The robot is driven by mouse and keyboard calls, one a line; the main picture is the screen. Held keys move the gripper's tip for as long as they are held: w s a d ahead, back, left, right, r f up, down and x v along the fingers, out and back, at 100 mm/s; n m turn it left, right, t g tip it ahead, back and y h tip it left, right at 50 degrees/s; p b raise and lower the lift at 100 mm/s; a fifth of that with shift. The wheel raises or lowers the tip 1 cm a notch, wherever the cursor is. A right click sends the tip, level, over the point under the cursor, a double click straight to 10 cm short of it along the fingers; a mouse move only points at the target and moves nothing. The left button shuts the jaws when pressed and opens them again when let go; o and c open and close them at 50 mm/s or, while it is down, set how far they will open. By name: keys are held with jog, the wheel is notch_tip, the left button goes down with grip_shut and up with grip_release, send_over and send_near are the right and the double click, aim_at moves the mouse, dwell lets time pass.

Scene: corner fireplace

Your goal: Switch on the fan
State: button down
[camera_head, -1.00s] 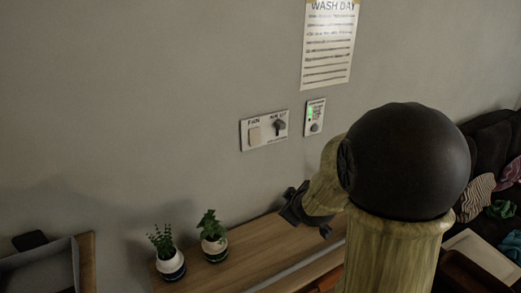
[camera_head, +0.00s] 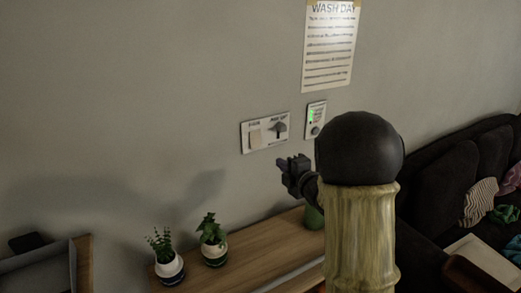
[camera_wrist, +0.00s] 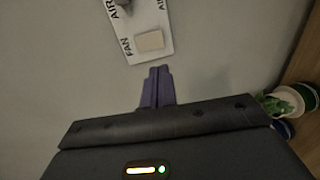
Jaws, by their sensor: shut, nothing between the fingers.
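The fan switch is a beige rocker (camera_head: 255,138) on the left half of a white wall plate (camera_head: 265,145) labelled FAN. A dark knob (camera_head: 279,128) sits on the plate's right half. In the wrist view the beige rocker (camera_wrist: 150,41) and the FAN lettering show just beyond my fingertips. My gripper (camera_head: 283,163) is below and a little right of the rocker in the head view, apart from it. Its purple fingers (camera_wrist: 157,82) are shut together with nothing between them and point toward the plate in the wrist view.
A second plate (camera_head: 316,119) with a green light is right of the fan plate. Two potted plants (camera_head: 213,241) stand on the wooden shelf (camera_head: 262,250) below. A dark sofa (camera_head: 455,165) is at right. A paper notice (camera_head: 331,45) hangs above. The wall left of the plate is bare.

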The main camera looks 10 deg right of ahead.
aim_at(256, 147)
jog(key=p+x, duration=0.5)
jog(key=x, duration=0.8)
jog(key=shift+w+a+p, duration=0.1)
jog(key=shift+w+p, duration=0.25)
jog(key=shift+w, duration=0.05)
jog(key=shift+f, duration=0.1)
jog(key=shift+f+b, duration=0.2)
jog(key=shift+b, duration=0.45)
